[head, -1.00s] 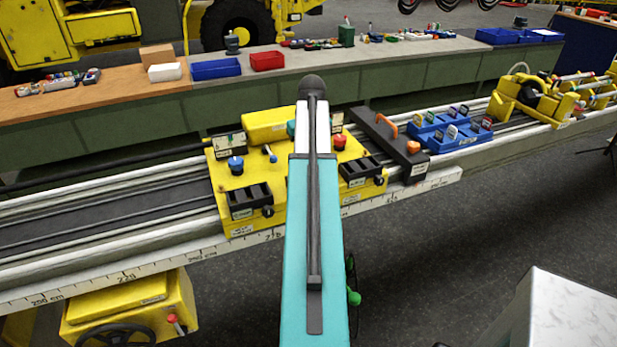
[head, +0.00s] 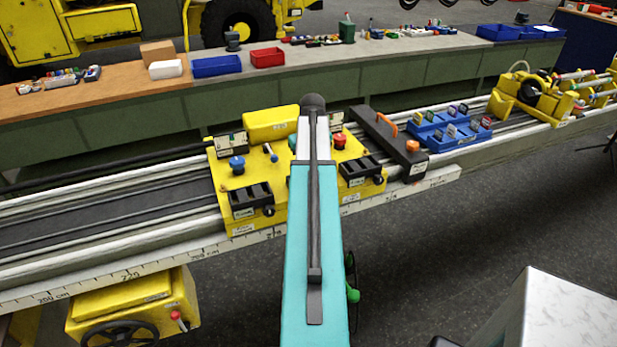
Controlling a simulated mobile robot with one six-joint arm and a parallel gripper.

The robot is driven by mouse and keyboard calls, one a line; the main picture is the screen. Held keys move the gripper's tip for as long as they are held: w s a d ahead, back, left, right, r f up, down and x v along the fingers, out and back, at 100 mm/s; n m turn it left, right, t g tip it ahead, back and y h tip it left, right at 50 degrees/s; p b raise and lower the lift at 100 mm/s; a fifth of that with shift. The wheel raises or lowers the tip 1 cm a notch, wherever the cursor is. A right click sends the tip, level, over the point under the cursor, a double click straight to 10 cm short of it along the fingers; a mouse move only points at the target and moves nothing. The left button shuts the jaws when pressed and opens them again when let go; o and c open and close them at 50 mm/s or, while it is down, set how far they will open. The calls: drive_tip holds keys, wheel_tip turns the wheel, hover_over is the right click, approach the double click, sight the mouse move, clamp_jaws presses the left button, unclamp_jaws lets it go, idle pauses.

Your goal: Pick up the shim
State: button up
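I cannot single out the shim with certainty. Small upright labelled pieces stand in the blue trays (head: 447,131) on the rail, right of the black block with the orange handle; they are too small to identify. The yellow carriage (head: 221,177) on the rail carries black slotted holders on its front left (head: 251,199) and front right (head: 359,171). My teal and white arm rises through the middle of the view and covers the carriage's centre. My gripper is not in view, so its state and anything in it are hidden.
The black block (head: 385,140) lies across the rail between carriage and blue trays. A yellow fixture (head: 507,103) stands farther right. Behind the rail is a long bench (head: 350,62) with blue and red bins. A grey box (head: 565,312) is at lower right. Floor between is clear.

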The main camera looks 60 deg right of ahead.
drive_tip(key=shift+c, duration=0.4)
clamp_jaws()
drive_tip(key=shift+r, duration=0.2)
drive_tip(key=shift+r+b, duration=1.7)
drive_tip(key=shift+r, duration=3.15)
